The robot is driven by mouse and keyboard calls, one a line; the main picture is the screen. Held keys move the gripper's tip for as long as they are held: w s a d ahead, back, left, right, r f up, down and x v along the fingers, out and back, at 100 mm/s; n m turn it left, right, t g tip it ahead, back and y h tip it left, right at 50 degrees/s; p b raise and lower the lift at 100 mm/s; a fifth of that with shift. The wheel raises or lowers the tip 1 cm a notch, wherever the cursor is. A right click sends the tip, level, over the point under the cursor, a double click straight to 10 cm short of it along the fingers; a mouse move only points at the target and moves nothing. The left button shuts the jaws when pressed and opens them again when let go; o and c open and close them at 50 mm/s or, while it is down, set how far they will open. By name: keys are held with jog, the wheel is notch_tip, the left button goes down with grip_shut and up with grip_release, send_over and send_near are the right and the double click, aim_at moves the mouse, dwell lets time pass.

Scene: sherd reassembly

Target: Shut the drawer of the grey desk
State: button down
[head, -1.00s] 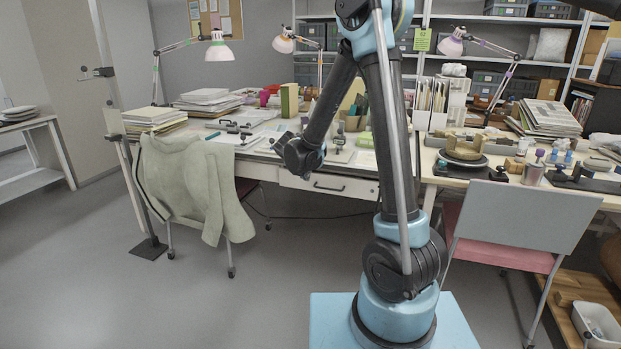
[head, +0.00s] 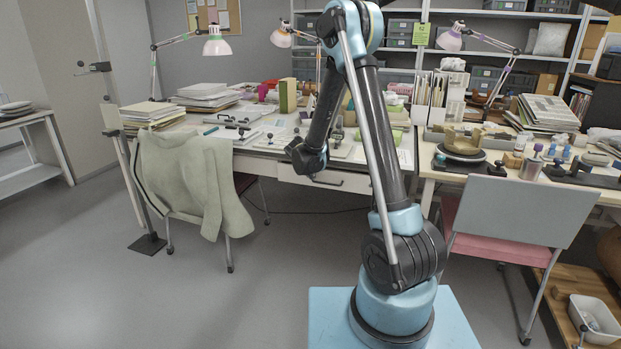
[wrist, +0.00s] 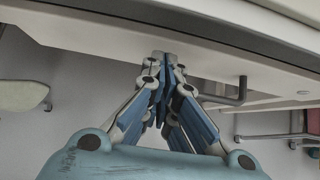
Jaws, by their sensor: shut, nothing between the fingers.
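The grey desk (head: 257,163) stands ahead, left of centre in the head view. Its pale drawer front (head: 352,184) is below the top, with a dark bar handle (head: 327,182); my arm covers part of the front. How far the drawer stands out is hard to tell. In the wrist view the drawer front (wrist: 205,82) runs slanting under the desk edge, with the handle (wrist: 237,93) right of my gripper (wrist: 163,62). My gripper is shut and empty, its tips at or very near the front left of the handle; contact is unclear. The head view hides the fingers.
A chair with a pale green jacket (head: 185,175) stands left of the drawer. A grey-backed chair (head: 520,215) with a pink seat stands at the right by a second table (head: 455,182). The floor (head: 255,290) before the desk is clear.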

jog(key=shift+w+d, duration=0.15)
jog(key=shift+w, duration=0.3)
jog(key=shift+w+d+r, duration=0.1)
jog(key=shift+w+d, duration=0.1)
jog(key=shift+w, duration=0.4)
jog(key=shift+w+d, duration=0.15)
jog(key=shift+w, duration=0.45)
